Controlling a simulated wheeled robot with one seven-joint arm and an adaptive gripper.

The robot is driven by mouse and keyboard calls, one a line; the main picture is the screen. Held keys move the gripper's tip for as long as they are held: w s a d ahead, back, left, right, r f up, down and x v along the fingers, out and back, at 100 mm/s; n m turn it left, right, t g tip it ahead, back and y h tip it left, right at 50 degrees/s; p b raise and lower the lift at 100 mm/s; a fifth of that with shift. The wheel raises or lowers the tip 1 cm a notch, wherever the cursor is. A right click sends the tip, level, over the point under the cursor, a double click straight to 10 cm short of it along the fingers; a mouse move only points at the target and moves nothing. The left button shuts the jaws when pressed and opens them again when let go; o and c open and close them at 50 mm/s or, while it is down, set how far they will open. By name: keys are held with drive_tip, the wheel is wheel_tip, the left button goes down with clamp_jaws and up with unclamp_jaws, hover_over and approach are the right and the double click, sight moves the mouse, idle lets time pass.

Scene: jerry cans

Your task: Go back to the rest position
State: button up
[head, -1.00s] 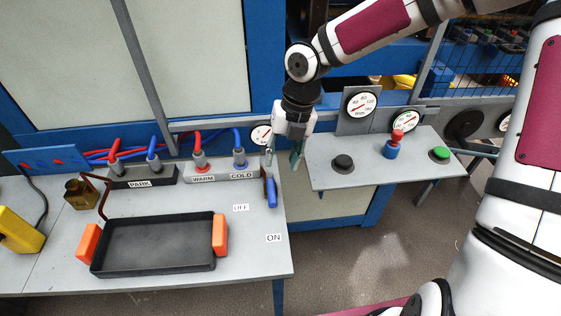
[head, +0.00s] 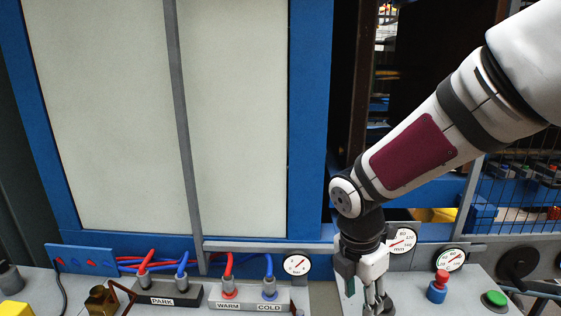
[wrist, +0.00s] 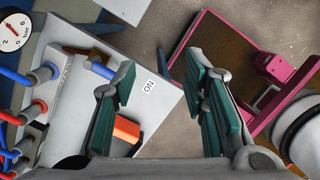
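My gripper (head: 372,290) points down at the lower right of the head view, in front of the gap between the left bench and the right shelf. In the wrist view my gripper (wrist: 165,100) shows its two green-padded fingers spread wide apart. Nothing is between them but floor and the bench edge. The fingers touch nothing that I can see.
The left bench (wrist: 158,108) carries red and blue hoses in the PARK block (head: 165,299) and the WARM/COLD block (head: 248,305). An orange handle (wrist: 127,130) shows below. A red knob (head: 441,277) and a green button (head: 496,299) stand at right. Gauges (head: 296,265) line the back.

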drive_tip(key=s+d+r+m+t+y, duration=0.1)
drive_tip(key=s+d+r+m+t, duration=0.1)
drive_tip(key=s+r+m, duration=0.5)
drive_tip(key=s+d+r+m+t, duration=0.1)
drive_tip(key=s+r+m+t, duration=0.2)
drive_tip(key=s+r+m, duration=0.5)
drive_tip(key=m, duration=0.9)
drive_tip(key=shift+d+r+y, duration=0.2)
drive_tip(key=shift+d+y, duration=0.2)
drive_tip(key=shift+w+d, duration=0.1)
